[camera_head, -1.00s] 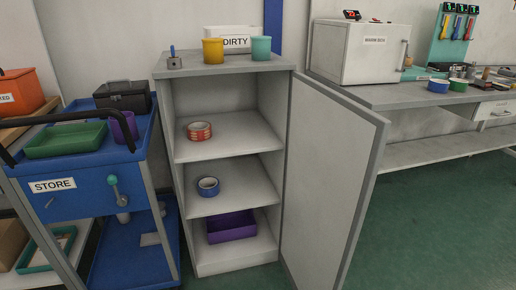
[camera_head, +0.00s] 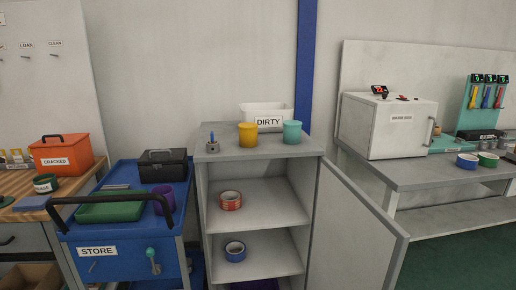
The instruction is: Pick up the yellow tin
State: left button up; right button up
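The yellow tin (camera_head: 248,133) stands upright on top of the open grey cabinet (camera_head: 217,133). A teal tin (camera_head: 292,132) stands to its right, apart from it. A white bin labelled DIRTY (camera_head: 277,109) sits just behind the two tins. Neither of my grippers shows in the head view.
A small holder (camera_head: 212,147) stands left of the yellow tin. The cabinet door (camera_head: 357,222) swings out to the right. A blue STORE cart (camera_head: 122,245) with a green tray (camera_head: 108,207) stands to the left. Tape rolls (camera_head: 231,200) lie on the shelves.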

aim_at(247, 131)
jog(key=i+l+u, duration=0.15)
jog(key=l+u, duration=0.25)
jog(key=l, duration=0.95)
jog(key=l+u, duration=0.4)
jog(key=l, duration=1)
